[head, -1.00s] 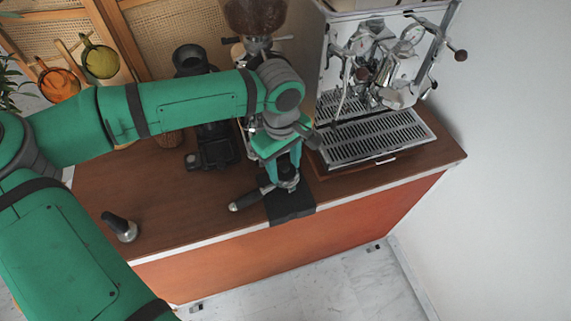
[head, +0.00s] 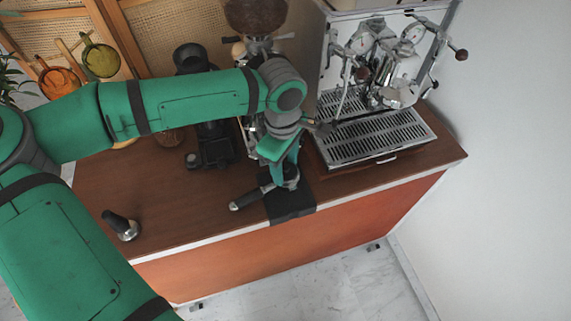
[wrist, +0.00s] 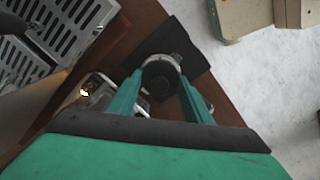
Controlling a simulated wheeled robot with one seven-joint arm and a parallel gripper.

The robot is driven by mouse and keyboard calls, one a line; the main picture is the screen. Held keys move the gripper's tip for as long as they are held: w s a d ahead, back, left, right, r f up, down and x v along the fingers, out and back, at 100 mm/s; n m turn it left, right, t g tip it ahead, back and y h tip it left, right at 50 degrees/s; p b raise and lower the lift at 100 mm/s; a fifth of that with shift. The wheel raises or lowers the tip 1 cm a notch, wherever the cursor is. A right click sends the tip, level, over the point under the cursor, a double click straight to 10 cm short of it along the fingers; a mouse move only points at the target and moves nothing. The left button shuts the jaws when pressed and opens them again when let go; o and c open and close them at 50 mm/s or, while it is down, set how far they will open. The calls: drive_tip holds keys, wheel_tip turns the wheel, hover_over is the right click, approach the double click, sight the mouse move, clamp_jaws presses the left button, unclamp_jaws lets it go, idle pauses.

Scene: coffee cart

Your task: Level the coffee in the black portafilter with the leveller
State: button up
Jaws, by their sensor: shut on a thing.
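The black-handled portafilter (head: 247,200) lies on a black mat (head: 294,208) at the counter's front edge, its handle pointing left. My gripper (head: 286,181) points down over the portafilter's head and is shut on the leveller. In the wrist view the leveller (wrist: 159,77) is a round dark disc with a silvery rim between my fingers, over the mat (wrist: 187,50). The leveller sits at the portafilter's basket; the coffee inside is hidden.
A tamper (head: 121,227) with a black handle stands at the left front. An espresso machine with a drip tray (head: 375,135) is to the right. A grinder (head: 255,17) and a dark device (head: 213,147) stand behind.

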drive_tip(key=shift+a+f, duration=0.1)
drive_tip(key=shift+f, duration=0.05)
drive_tip(key=shift+w+r, duration=0.1)
drive_tip(key=shift+r, duration=1.05)
drive_tip(key=shift+r, duration=0.45)
drive_tip(key=shift+r, duration=0.1)
